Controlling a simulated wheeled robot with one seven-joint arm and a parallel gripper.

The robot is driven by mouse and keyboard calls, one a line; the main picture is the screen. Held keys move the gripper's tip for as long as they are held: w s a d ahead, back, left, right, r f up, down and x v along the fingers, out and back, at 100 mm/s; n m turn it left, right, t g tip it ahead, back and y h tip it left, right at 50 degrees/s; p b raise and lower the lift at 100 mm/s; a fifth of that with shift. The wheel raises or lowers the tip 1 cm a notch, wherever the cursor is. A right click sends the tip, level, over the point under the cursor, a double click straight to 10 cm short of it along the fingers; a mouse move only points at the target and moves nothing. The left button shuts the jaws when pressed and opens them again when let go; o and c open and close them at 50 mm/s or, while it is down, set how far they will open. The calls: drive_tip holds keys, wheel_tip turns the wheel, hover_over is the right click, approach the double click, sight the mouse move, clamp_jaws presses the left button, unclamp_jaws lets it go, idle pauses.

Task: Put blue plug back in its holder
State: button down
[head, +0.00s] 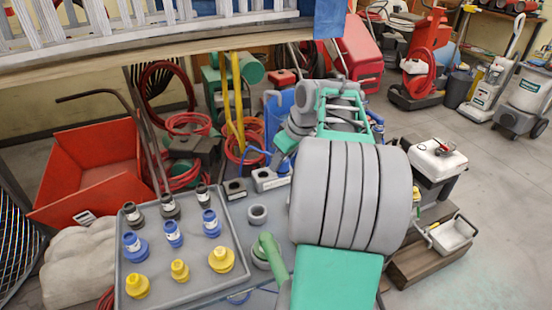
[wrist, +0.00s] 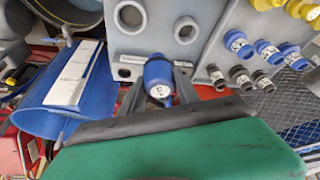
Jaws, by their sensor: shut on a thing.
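The blue plug (wrist: 158,78), with a white label on its end, is between the two dark fingers of my gripper (wrist: 160,92) in the wrist view. My gripper is shut on it. Just beyond it is a grey panel (wrist: 155,45) with two round grey sockets and two square-fronted openings (wrist: 125,72). The plug appears between these openings; I cannot tell whether it touches the panel. In the head view my arm hides the held plug. There a grey ring socket (head: 257,215) and two square blocks (head: 235,189) (head: 268,181) show left of my arm.
A grey tray (head: 190,285) at left holds black, blue (head: 173,234) and yellow plugs in rows. A green bent pipe (head: 272,254) rises beside my arm. A red cart (head: 90,170) stands at left. A blue container (wrist: 60,110) lies left of my gripper. Floor at right is partly clear.

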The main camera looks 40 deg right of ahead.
drive_tip(key=w+a+f+n+y+p, duration=0.1)
drive_tip(key=w+a+f+n+p, duration=0.35)
drive_tip(key=a, duration=0.85)
drive_tip(key=w+d+m+h+p, duration=0.1)
drive_tip(key=w+d+m, duration=0.35)
drive_tip(key=w, duration=0.75)
drive_tip(key=shift+s+d+f+b, duration=0.15)
drive_tip(key=shift+f+b, duration=0.5)
drive_tip(key=shift+f, duration=0.75)
drive_tip(key=shift+d+f+b, duration=0.1)
drive_tip(key=shift+f+b, duration=0.5)
drive_tip(key=shift+f, duration=0.75)
drive_tip(key=shift+f, duration=0.1)
drive_tip(key=shift+f+b, duration=0.35)
drive_tip(key=shift+b, duration=0.05)
drive_tip(key=shift+f+b, duration=1.15)
drive_tip(key=shift+f, duration=0.6)
drive_tip(key=c, duration=0.8)
unclamp_jaws()
